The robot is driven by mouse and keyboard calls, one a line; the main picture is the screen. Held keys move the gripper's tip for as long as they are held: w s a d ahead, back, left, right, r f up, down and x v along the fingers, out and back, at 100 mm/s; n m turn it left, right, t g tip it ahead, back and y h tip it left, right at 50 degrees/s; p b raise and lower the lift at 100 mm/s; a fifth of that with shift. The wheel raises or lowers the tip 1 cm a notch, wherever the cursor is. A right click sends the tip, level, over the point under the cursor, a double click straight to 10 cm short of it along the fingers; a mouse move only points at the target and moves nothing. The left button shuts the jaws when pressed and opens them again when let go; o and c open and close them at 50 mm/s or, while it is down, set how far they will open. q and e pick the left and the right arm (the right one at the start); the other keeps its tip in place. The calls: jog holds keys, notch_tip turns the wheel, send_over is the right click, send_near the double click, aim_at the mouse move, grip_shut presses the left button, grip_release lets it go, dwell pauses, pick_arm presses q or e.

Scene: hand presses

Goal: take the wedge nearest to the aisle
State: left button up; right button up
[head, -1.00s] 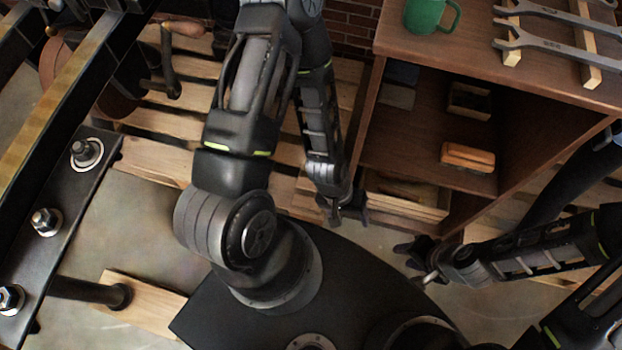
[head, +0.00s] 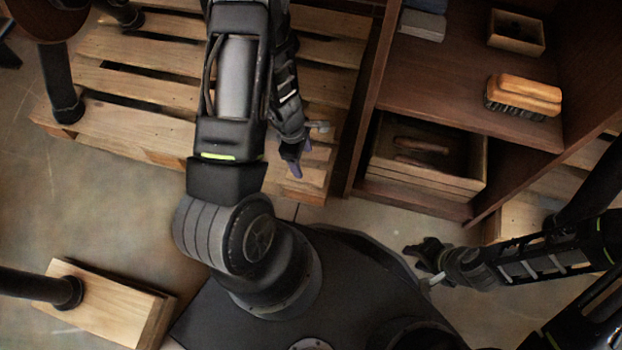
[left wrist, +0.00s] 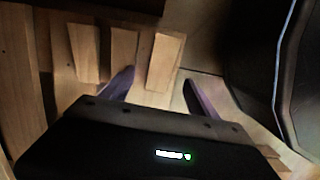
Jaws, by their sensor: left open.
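Three pale wooden wedges lie side by side on the pallet. In the left wrist view they are a left wedge (left wrist: 85,52), a middle wedge (left wrist: 123,54) and a right wedge (left wrist: 164,62), which lies closest to the pallet's edge and the floor. My left gripper (head: 293,167) is open above that end of the pallet in the head view. In the left wrist view its fingers (left wrist: 160,92) stand on either side of the right wedge's near end; whether they touch it I cannot tell. My right gripper (head: 425,265) hangs over the floor, away from the wedges.
The slatted pallet (head: 130,125) lies beside a brown shelf unit (head: 460,85). The shelf holds a brush (head: 524,94), a small wooden box (head: 516,32) and grey blocks (head: 423,22); a wooden crate (head: 425,180) stands below. A wooden board (head: 100,305) lies on the floor.

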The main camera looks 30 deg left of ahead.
aim_at(306, 174)
pick_arm(q)
jog(key=shift+r, duration=0.1)
jog(key=shift+d+f+b, duration=0.2)
jog(key=shift+f+b, duration=0.55)
jog(key=shift+f, duration=0.65)
jog(key=shift+r, duration=0.1)
jog(key=f+b, duration=0.3)
jog(key=f, duration=0.2)
jog(key=shift+d+f, duration=0.15)
jog(key=shift+d, duration=0.05)
jog(key=shift+c, duration=0.3)
jog(key=c, duration=1.4)
